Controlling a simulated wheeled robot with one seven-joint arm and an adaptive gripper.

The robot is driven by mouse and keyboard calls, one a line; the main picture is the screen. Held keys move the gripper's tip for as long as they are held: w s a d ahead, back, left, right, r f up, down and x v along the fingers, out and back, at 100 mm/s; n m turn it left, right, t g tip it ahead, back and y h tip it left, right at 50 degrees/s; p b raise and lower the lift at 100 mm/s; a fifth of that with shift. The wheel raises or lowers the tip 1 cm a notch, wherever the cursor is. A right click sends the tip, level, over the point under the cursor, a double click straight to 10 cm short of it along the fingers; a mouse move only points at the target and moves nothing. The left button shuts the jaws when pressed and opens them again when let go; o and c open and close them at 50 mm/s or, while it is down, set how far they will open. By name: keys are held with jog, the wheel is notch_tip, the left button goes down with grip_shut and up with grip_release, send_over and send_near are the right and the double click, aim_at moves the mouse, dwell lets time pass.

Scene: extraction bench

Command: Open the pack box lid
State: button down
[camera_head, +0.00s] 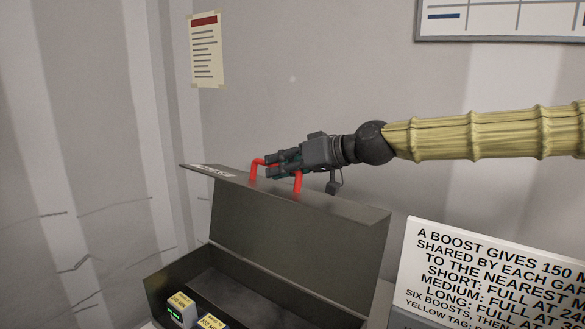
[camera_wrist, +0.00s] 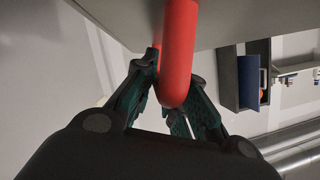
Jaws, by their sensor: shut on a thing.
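The pack box (camera_head: 163,287) is a dark grey box at the lower middle of the head view. Its lid (camera_head: 290,232) stands raised at the back, so the inside shows. A red handle (camera_head: 297,183) is fixed to the lid near its top edge. My gripper (camera_head: 271,165) is at this handle, shut on its red bar. In the wrist view the red handle (camera_wrist: 178,60) runs down between the two dark green fingers of my gripper (camera_wrist: 172,108). The lid's hinge and the far end of the box are partly out of sight.
Small blocks with yellow labels (camera_head: 181,302) are in the front of the box, one with a green light. A white sign (camera_head: 490,270) stands to the right. A wall is behind, with a paper notice (camera_head: 207,50). The wrist view shows a dark open container (camera_wrist: 230,80) at right.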

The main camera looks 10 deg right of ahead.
jog(key=c, duration=1.5)
grip_release()
jog(key=shift+o, duration=0.2)
jog(key=shift+d, duration=0.1)
jog(key=shift+s+d+r, duration=0.25)
jog(key=shift+s+d, duration=0.05)
jog(key=shift+d, duration=0.15)
jog(key=v, duration=1)
jog(key=shift+s+d+r, duration=0.1)
jog(key=shift+s+d, duration=0.1)
jog(key=shift+d, duration=0.1)
